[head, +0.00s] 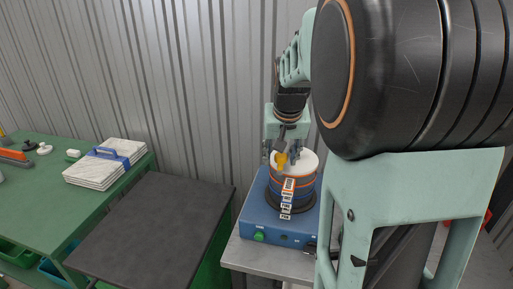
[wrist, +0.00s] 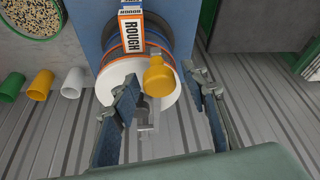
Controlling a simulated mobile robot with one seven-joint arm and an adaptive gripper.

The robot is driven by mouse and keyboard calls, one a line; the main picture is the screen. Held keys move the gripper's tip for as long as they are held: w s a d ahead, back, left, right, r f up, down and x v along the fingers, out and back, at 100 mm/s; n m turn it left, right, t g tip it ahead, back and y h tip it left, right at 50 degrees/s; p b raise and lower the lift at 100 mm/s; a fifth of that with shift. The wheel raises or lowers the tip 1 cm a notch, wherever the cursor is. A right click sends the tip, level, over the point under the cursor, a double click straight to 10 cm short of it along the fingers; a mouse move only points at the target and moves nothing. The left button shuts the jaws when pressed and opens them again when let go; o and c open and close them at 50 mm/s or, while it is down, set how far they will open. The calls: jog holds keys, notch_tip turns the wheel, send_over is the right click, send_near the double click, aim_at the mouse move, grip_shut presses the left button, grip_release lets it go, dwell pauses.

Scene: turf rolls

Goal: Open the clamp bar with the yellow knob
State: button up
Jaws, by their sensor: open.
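The yellow knob (wrist: 158,76) shows in the wrist view in front of a white round disc (wrist: 113,74); it also shows in the head view (head: 281,160). A grey bar piece (wrist: 142,103) lies just below the knob in the wrist view; how it joins the knob is unclear. The disc tops a banded stack (head: 291,183) on a blue machine (head: 257,216). My gripper (wrist: 164,86) is open and empty-looking, with one finger to each side of the knob and gaps between. In the head view my gripper (head: 284,150) is right above the stack, partly hidden.
The blue machine, with a green button (head: 259,237), stands on a grey bench (head: 238,252). A dark flat table (head: 160,225) and a green table (head: 50,210) with a pad stack (head: 98,172) are to the left. Corrugated wall (head: 200,90) stands close behind.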

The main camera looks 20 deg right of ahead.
jog(key=shift+c, duration=0.2)
grip_shut()
jog(key=shift+w+a, duration=0.1)
